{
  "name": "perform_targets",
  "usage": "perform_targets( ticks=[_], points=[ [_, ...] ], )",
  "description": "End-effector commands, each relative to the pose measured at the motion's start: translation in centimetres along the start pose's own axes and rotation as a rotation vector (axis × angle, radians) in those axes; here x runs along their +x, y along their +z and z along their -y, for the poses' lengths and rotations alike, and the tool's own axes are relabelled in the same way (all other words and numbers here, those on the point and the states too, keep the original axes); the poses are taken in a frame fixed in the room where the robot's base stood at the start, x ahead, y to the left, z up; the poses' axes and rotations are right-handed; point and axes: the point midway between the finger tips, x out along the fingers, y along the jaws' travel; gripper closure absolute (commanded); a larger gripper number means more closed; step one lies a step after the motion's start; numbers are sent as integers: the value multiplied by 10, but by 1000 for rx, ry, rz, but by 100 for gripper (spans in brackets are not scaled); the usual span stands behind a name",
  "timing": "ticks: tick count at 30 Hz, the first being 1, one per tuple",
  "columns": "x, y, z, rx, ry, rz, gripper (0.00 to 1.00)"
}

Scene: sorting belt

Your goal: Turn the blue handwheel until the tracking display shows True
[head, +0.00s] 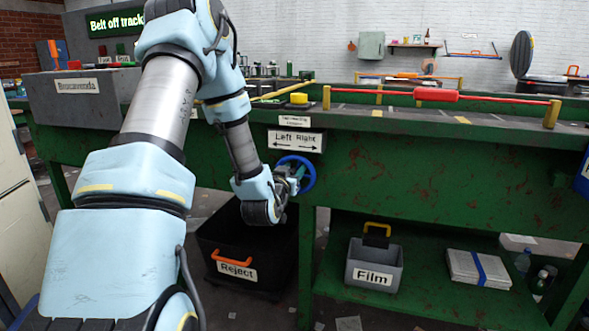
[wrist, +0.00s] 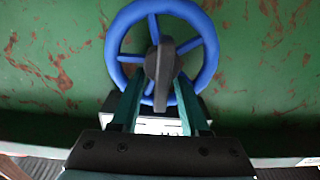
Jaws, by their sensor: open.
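The blue handwheel (head: 307,174) is on the front of the green belt frame, below the "Left Right" sign (head: 297,141). It also shows in the wrist view (wrist: 202,24), with blue spokes and a dark hub handle (wrist: 160,62). My gripper (head: 292,172) is at the wheel, and its open fingers (wrist: 158,92) stand on either side of the dark handle. I cannot tell whether they touch it. The tracking display (head: 116,22) at the upper left reads "Belt off track"; my arm hides its right end.
A black Reject bin (head: 280,268) stands on the floor below my gripper. A grey Film box (head: 374,265) and a white bundle with a blue band (head: 465,268) lie on the lower shelf. A red bar (head: 480,98) runs along the belt's edge.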

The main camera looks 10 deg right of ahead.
Motion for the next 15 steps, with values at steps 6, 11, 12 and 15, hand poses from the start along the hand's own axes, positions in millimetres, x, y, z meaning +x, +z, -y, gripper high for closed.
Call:
perform_targets(
  ticks=[6,11,12,15],
  points=[
    [7,0,0,0,0,0,55],
    [6,0,0,0,0,0,55],
    [6,0,0,0,0,0,58],
    [6,0,0,0,0,0,70]
  ],
)
